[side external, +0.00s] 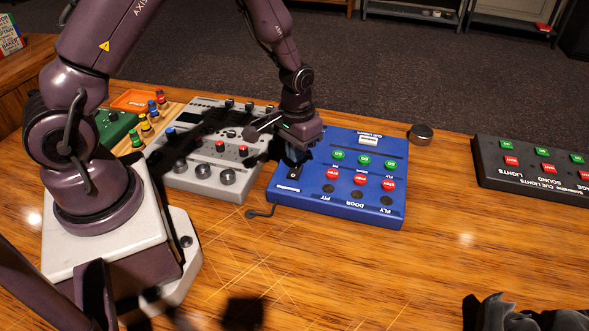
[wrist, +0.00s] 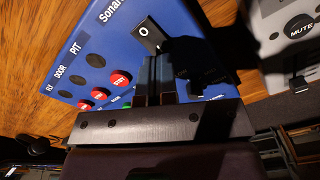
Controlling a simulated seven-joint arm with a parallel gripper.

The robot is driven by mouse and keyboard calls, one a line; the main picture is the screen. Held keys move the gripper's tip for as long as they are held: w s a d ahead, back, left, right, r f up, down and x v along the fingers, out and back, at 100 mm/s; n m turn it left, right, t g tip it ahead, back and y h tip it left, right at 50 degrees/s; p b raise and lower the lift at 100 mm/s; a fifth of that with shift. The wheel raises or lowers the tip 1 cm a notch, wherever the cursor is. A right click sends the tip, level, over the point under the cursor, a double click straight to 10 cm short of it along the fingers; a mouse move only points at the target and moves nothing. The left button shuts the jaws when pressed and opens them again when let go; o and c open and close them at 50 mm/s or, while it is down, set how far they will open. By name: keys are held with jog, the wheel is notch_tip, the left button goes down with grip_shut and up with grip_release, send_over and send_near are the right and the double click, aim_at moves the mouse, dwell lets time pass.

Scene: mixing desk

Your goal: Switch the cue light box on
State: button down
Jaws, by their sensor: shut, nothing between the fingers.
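The cue light box (side external: 345,207) is a blue panel in the middle of the desk, with green and red buttons and dark round lamps marked PIT, DOOR and FLY. Its black rocker switch (side external: 294,173) is at the left end; in the wrist view the switch (wrist: 148,33) shows a white 0. My gripper (side external: 294,157) is shut and empty, pointing down over the box at the switch. In the wrist view its fingertips (wrist: 155,62) are right beside the switch's near end. I cannot tell whether they touch it. The lamps look unlit.
A grey mixer (side external: 205,190) with knobs stands just left of the box. A black button panel (side external: 530,180) is at the right. A dark round knob (side external: 420,133) sits behind the box. A small hooked item (side external: 262,211) lies in front.

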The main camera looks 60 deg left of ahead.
aim_at(296, 167)
jog(key=shift+f, duration=1.3)
dwell(0.6)
jog(key=shift+r, duration=3.55)
